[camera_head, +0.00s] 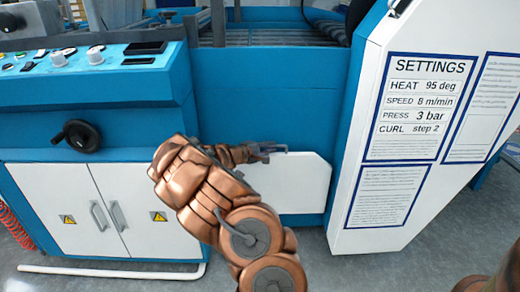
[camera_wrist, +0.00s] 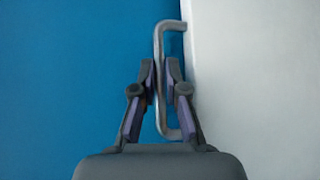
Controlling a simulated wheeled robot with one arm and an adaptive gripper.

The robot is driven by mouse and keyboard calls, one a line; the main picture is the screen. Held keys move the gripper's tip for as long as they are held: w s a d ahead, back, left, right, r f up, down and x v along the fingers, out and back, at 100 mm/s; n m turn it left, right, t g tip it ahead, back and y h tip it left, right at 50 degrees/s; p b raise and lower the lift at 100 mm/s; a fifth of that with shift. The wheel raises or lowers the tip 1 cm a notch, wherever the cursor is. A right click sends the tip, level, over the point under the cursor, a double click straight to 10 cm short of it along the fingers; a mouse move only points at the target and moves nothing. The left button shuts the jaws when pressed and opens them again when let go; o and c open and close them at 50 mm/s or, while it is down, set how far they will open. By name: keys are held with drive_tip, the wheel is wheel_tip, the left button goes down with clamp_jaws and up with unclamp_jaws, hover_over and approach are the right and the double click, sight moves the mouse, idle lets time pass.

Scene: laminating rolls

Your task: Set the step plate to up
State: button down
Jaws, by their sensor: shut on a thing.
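The white plate (camera_head: 292,184), which looks like the step plate, is at the foot of the blue machine with its face towards me. It also fills the right of the wrist view (camera_wrist: 260,85). A grey bent bar handle (camera_wrist: 159,38) sits at the plate's edge, and in the head view it shows at the plate's top edge (camera_head: 278,149). My gripper (camera_head: 262,151) is shut on the handle, with one finger on each side of the bar in the wrist view (camera_wrist: 160,72). My copper arm hides the plate's left part.
The blue machine body (camera_head: 270,105) rises behind the plate. A white slanted panel (camera_head: 350,215) with a settings sheet (camera_head: 420,108) stands close on the right. A control panel (camera_head: 80,65), a black handwheel (camera_head: 78,136) and white cabinet doors (camera_head: 110,210) are on the left.

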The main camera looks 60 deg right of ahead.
drive_tip(key=c, duration=1.5)
unclamp_jaws()
drive_tip(key=shift+f, duration=0.1)
drive_tip(key=shift+a, duration=0.1)
drive_tip(key=v, duration=1.1)
drive_tip(key=shift+w+a, duration=0.1)
drive_tip(key=shift+a, duration=0.25)
